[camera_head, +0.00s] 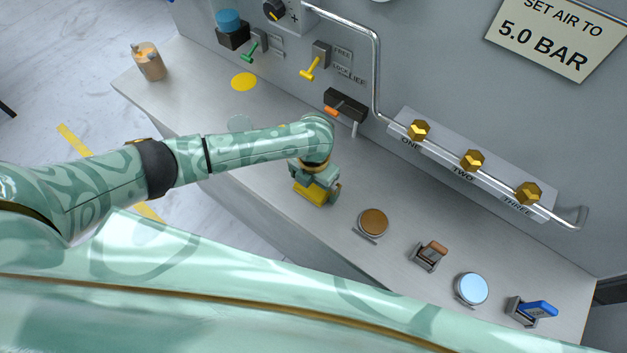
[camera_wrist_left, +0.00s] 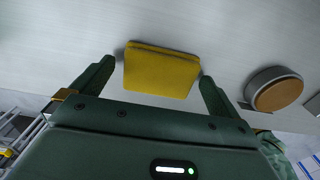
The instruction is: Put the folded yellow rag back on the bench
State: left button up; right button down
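The folded yellow rag (camera_head: 309,194) is on or just above the grey bench (camera_head: 190,88), near its front edge. In the left wrist view the rag (camera_wrist_left: 160,72) shows as a flat yellow block. My left gripper (camera_head: 316,188) points down over the rag. Its two fingers stand apart, one on each side of the rag, with a narrow gap at the left finger. Whether the right finger touches the rag, I cannot tell. My right gripper is not in view.
To the right along the bench are a brown round button (camera_head: 373,222), a brown-tipped lever (camera_head: 432,254), a light blue button (camera_head: 471,288) and a blue lever (camera_head: 537,309). A pipe (camera_head: 376,75) runs along the panel behind. A tan container (camera_head: 149,62) stands far left.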

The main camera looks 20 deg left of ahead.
aim_at(314, 186)
pick_arm(q)
notch_tip(314, 186, up, 12)
jog(key=p, duration=0.4)
jog(key=shift+r, duration=0.2)
dwell(0.4)
